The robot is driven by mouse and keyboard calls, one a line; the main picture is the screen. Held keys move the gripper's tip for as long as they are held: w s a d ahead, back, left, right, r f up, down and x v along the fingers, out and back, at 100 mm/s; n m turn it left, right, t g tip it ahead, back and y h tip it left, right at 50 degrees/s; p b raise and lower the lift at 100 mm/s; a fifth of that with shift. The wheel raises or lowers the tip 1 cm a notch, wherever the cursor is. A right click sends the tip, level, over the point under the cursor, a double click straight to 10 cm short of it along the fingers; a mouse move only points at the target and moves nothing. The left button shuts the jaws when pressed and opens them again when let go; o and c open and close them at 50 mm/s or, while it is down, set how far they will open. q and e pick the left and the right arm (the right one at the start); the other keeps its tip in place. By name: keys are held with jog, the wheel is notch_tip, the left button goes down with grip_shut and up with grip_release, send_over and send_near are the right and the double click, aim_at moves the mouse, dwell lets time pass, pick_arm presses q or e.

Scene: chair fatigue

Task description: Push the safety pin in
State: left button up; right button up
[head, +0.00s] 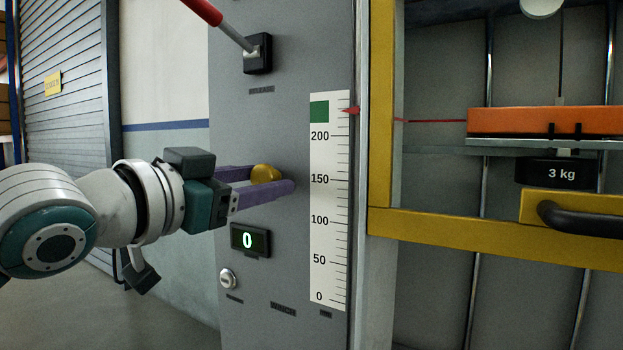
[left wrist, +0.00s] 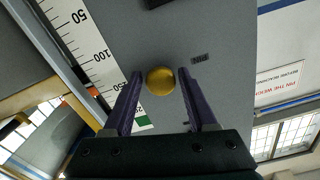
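A round yellow knob (head: 265,173), which looks like the safety pin's head, stands out from the grey panel (head: 285,260), left of the white scale. My left gripper (head: 281,180) reaches in from the left, its two purple fingers on either side of the knob. In the left wrist view the knob (left wrist: 160,80) sits between the fingertips, with narrow gaps at its sides, so the gripper looks open. The knob's shaft and how deep it sits are hidden. My right gripper is not in view.
A red-handled lever (head: 232,30) is above the knob and a display reading 0 (head: 250,240) below it. The scale (head: 328,200) is close to its right. A yellow frame (head: 382,110), an orange block (head: 545,122) and a 3 kg weight (head: 560,173) are farther right.

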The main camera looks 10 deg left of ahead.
pick_arm(q)
jog(key=shift+o, duration=0.9)
jog(key=shift+s, duration=0.15)
jog(key=v, duration=0.9)
jog(key=shift+s+a, duration=0.15)
jog(key=shift+s, duration=0.2)
jog(key=shift+r, duration=0.1)
